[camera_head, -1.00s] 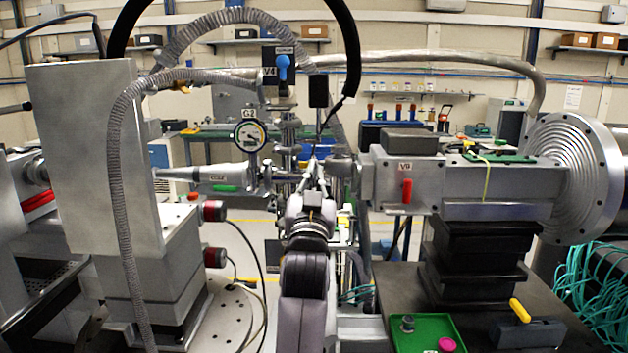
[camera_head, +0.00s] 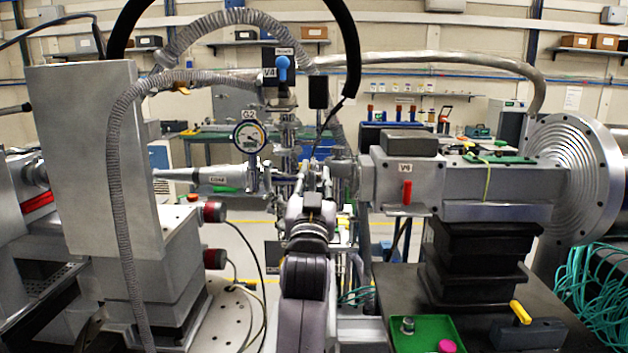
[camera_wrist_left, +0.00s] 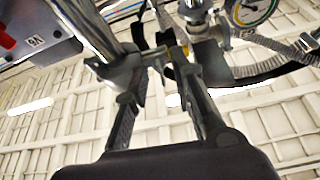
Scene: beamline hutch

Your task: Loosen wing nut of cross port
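My left gripper (camera_head: 318,172) reaches up from below at the steel cross in the middle of the head view. In the left wrist view its two fingers (camera_wrist_left: 158,76) point up with a clear gap between their tips. A grey clamp (camera_wrist_left: 122,72) on a shiny tube (camera_wrist_left: 86,24) is at the left fingertip and partly hidden. A small bolt-like piece (camera_wrist_left: 153,52) sticks out from it, just beyond the gap. I cannot clearly make out the wing nut, nor whether a finger touches it. My right gripper is not in view.
The gauge G2 (camera_head: 249,138) and blue-handled valve V4 (camera_head: 282,68) stand close by the cross. The red-handled valve V6 (camera_head: 406,170) is to the right. A green tray (camera_head: 421,326) lies on the dark table. Hoses and a black cable hang over the cross.

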